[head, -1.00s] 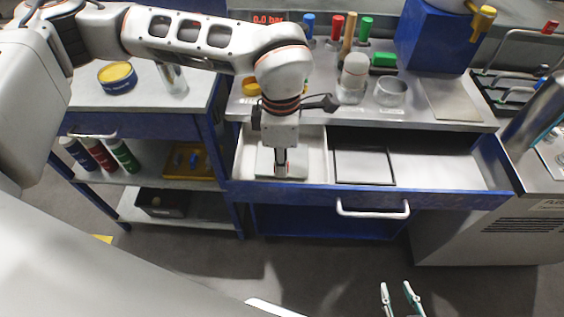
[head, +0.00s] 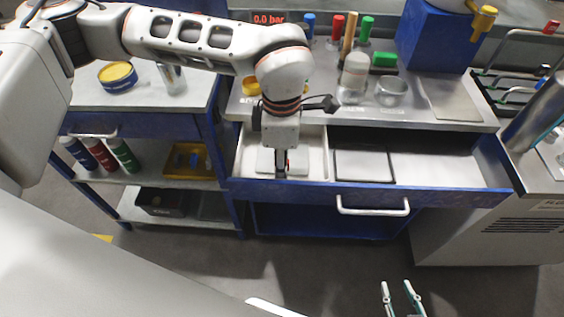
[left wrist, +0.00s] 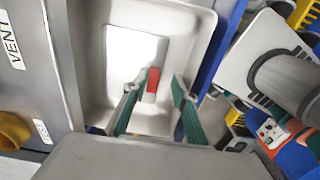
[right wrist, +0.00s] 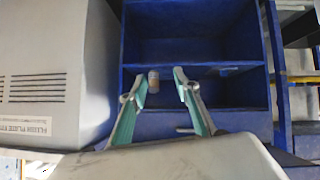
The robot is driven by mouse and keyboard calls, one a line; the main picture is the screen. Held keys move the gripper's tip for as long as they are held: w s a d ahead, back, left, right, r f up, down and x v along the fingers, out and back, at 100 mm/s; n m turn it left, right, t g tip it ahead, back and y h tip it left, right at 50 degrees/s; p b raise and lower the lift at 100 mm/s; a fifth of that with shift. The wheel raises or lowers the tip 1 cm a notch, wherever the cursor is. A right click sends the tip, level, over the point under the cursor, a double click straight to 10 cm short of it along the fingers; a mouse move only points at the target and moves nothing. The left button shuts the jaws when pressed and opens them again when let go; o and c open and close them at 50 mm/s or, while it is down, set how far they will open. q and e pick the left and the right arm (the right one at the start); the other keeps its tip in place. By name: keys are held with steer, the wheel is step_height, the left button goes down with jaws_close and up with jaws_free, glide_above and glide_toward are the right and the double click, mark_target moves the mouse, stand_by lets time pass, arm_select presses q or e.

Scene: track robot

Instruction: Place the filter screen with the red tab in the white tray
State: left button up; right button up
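The filter screen (left wrist: 133,58) is a pale flat plate with a red tab (left wrist: 152,84). It lies in the white tray (left wrist: 195,45), in the left part of the open drawer; the screen (head: 265,160) also shows in the head view, partly behind my left gripper (head: 281,172). In the left wrist view my left gripper (left wrist: 156,108) is open, its fingers apart on either side of the tab's line, with a gap to each. My right gripper (head: 402,292) is open and empty, low in the head view, away from the drawer.
The drawer's dark right part holds a thin framed panel (head: 363,166) and a bare flat area. The bench above carries a metal cup (head: 391,92) and coloured-handled tools. A shelf cart (head: 150,125) stands left. The right wrist view faces blue shelving (right wrist: 190,55).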

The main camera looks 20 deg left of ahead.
arm_select(q)
step_height(320, 180, up, 12)
steer(key=p, duration=0.1)
steer(key=shift+f, duration=0.1)
steer(key=shift+a, duration=0.1)
stand_by(0.6)
